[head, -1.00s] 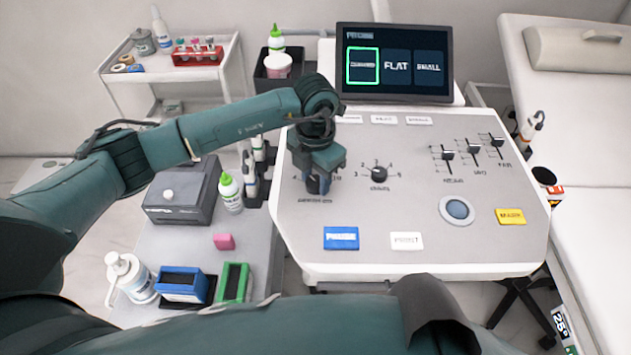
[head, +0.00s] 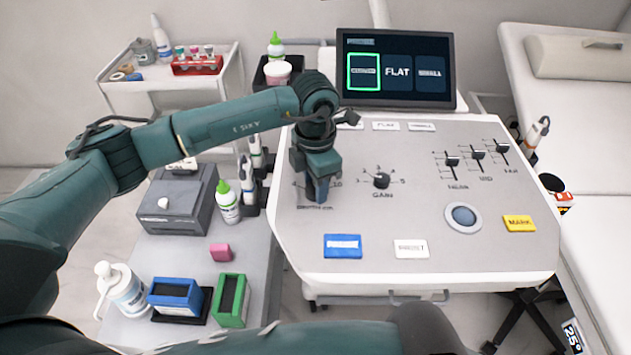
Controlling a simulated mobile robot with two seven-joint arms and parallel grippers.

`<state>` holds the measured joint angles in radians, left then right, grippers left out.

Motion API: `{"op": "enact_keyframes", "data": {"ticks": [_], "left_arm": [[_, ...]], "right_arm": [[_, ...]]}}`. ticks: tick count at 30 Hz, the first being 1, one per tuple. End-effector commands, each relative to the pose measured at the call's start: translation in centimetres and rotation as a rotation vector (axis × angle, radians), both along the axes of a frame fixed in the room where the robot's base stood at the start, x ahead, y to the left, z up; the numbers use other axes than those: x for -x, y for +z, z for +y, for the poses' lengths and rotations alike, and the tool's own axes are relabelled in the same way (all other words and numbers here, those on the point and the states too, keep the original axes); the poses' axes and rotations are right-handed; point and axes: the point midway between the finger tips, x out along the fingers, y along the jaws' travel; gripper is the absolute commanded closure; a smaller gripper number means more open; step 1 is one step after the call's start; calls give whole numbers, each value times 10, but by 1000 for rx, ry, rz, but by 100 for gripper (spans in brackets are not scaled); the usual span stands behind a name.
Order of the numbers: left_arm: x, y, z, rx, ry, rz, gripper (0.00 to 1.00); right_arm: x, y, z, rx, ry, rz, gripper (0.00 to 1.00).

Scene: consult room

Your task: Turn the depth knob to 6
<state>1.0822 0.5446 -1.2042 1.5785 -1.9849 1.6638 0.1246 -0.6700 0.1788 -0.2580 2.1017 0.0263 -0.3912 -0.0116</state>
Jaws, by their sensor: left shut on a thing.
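The console panel (head: 400,250) fills the middle of the head view. My left gripper (head: 318,196) points down at its left part, over the depth knob's dial. It is shut on the depth knob, which the gripper hides. Scale marks, among them a 4 at the left and a 10 at the right, show beside the fingers, with a partly covered label below. The knob's pointer cannot be seen. The gain knob (head: 381,181) stands free to the right with its own scale. My right gripper is not in view.
Right of the gripper are sliders (head: 477,157), a trackball (head: 463,217) and a yellow mark button (head: 519,223). A blue button (head: 343,246) and a white button (head: 411,249) lie near the front edge. The screen (head: 396,68) stands behind. Probes (head: 250,170) hang at the panel's left side.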

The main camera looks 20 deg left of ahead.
Motion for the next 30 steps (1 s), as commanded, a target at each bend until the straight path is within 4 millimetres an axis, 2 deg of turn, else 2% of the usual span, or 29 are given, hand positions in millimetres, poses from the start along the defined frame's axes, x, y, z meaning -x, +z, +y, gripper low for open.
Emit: {"op": "enact_keyframes", "data": {"ticks": [2, 3, 11, 18, 22, 26, 30], "left_arm": [[-1, 1, 0, 0, 1, -1, 85], [-1, 1, 0, 0, 1, -1, 62], [0, 0, 0, 0, 2, -1, 41], [0, 1, 0, 1, 2, -1, 41], [-1, 10, 0, 0, 2, -3, 41], [-1, 33, 0, 1, 1, -6, 41], [-1, 65, 0, 2, 1, -7, 41]], "right_arm": [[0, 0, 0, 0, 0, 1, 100], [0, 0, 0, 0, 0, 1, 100], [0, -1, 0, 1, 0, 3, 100], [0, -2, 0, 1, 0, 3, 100], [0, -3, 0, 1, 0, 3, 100], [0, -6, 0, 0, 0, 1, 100], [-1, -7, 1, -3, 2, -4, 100]]}}
